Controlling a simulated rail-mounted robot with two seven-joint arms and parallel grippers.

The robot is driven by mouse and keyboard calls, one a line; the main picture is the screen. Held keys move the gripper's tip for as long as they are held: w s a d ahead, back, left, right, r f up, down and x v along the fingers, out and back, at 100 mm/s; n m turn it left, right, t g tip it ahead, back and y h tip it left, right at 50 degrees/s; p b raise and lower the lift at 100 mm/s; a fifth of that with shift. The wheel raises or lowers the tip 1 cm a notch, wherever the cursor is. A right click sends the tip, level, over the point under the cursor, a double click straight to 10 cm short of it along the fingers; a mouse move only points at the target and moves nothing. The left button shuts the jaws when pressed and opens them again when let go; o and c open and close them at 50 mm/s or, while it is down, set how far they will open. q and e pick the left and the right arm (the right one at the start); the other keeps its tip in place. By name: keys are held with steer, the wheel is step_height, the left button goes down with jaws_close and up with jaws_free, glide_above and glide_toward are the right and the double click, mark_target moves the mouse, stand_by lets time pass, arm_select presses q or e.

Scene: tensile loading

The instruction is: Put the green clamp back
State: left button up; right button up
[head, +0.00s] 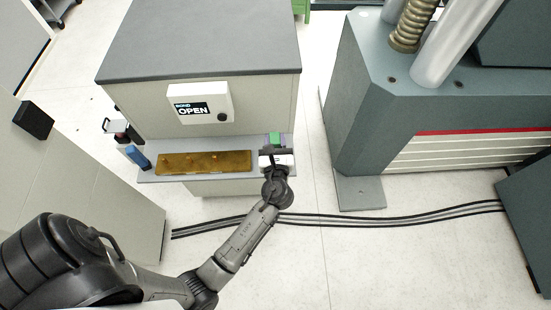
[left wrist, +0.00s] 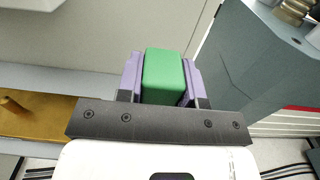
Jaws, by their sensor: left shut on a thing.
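The green clamp (head: 275,139) is at the right end of the grey shelf on the front of the cabinet. My left gripper (head: 274,148) is at that same end of the shelf, shut on the clamp. In the left wrist view the green clamp (left wrist: 163,76) sits between the two purple fingers (left wrist: 161,80), which touch its sides. Its lower part is hidden behind the gripper's dark bar. I cannot tell whether the clamp rests on the shelf or is just above it. My right gripper is not in view.
A brass-coloured plate (head: 204,163) lies on the shelf left of my gripper. A blue item (head: 137,156) stands at the shelf's left end. A panel reading OPEN (head: 200,104) is on the cabinet front. A large grey machine (head: 375,110) stands to the right, across a floor gap.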

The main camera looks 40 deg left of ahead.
arm_select(q)
step_height(320, 180, down, 7)
steer(key=b, duration=0.3)
steer(key=shift+f, duration=0.2)
steer(key=o, duration=1)
